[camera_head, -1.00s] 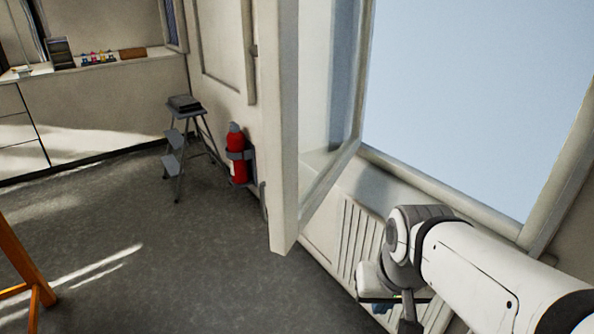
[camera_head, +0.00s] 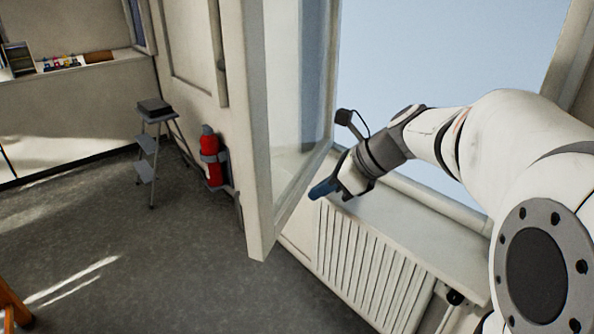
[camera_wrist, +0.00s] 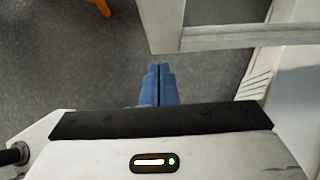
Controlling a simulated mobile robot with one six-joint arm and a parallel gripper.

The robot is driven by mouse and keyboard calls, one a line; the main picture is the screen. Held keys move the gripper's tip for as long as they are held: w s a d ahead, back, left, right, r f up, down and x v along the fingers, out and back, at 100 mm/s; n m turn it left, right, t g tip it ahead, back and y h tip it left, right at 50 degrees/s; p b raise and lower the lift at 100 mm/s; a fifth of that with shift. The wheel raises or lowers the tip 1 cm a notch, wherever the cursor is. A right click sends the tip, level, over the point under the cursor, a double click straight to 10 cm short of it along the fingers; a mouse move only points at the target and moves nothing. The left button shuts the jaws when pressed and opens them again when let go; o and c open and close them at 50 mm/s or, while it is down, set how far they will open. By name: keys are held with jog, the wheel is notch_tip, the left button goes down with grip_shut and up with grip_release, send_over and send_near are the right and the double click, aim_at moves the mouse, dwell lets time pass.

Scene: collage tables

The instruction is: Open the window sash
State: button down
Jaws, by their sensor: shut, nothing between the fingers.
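The window sash (camera_head: 256,140) is a pale framed pane that stands swung out into the room in the head view, well apart from its opening. Its lower corner also shows at the top right of the wrist view (camera_wrist: 225,39). My gripper (camera_head: 318,191), with blue fingers, is shut and empty. It is on the window side of the sash, near its lower rail and above the radiator. In the wrist view the closed blue fingertips (camera_wrist: 159,69) lie just below the sash frame in the picture, with no clear contact. No handle on the sash can be made out.
A ribbed radiator (camera_head: 360,262) sits under the sill (camera_head: 420,228). A red fire extinguisher (camera_head: 210,160) hangs on the wall left of the sash, with a grey step stool (camera_head: 146,150) beyond. An orange wooden leg (camera_head: 12,306) shows at lower left. The grey floor between is clear.

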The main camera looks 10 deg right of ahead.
aim_at(265, 210)
jog(key=shift+w+a+f+p, duration=0.15)
jog(key=shift+w+a+f, duration=0.7)
jog(key=shift+a, duration=0.55)
jog(key=shift+w+a+f+p, duration=0.15)
jog(key=shift+w+a+f, duration=0.35)
jog(key=shift+a+f, duration=0.75)
jog(key=shift+w+a+f+p, duration=0.15)
jog(key=shift+w+a+f, duration=0.6)
jog(key=shift+a, duration=0.85)
